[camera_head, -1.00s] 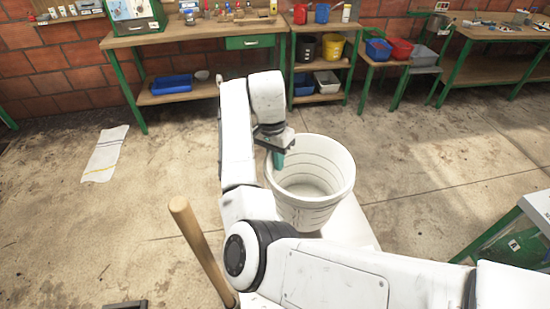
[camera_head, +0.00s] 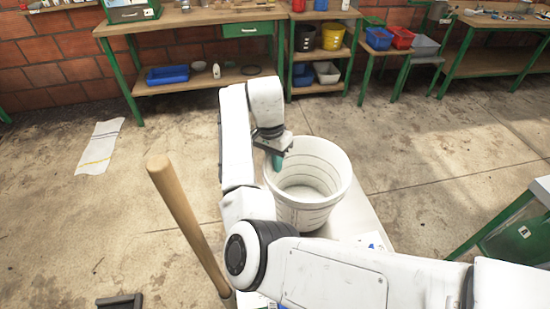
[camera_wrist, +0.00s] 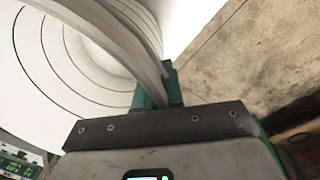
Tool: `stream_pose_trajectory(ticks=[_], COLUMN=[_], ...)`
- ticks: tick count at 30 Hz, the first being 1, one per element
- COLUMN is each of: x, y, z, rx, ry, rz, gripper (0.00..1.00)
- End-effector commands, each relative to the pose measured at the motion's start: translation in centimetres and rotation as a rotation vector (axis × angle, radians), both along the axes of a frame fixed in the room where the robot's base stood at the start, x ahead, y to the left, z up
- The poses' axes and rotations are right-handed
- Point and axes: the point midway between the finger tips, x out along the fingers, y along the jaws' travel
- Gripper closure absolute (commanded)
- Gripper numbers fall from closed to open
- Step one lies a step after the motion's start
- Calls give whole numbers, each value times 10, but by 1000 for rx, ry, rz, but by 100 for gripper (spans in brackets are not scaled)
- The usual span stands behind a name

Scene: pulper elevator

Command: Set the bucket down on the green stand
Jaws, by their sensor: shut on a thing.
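The white bucket (camera_head: 325,205), open at the top with dark rings inside, is upright in front of my arm. My gripper (camera_head: 278,160) is shut on the left side of its rim. In the wrist view, the green fingers of my gripper (camera_wrist: 158,90) pinch the rim of the bucket (camera_wrist: 60,45).
A wooden pole (camera_head: 180,205) rises near my arm at the left. A white cloth (camera_head: 100,147) lies on the floor. Green-legged workbenches (camera_head: 200,85) and a shelf (camera_head: 318,60) with buckets and bins line the brick wall. The concrete floor between is mostly clear.

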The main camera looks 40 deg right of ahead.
Motion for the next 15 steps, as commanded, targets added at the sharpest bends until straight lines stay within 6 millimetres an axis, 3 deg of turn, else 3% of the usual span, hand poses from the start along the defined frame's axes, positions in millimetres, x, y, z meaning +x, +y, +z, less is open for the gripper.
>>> stream_pose_trajectory(ticks=[5, 14, 15], x=[0, 0, 0], y=[0, 0, 0], z=[-10, -12, -12], rx=[-1, -1, -1], ry=[2, 1, 1], rz=[1, 1, 1], gripper=[100, 100, 90])
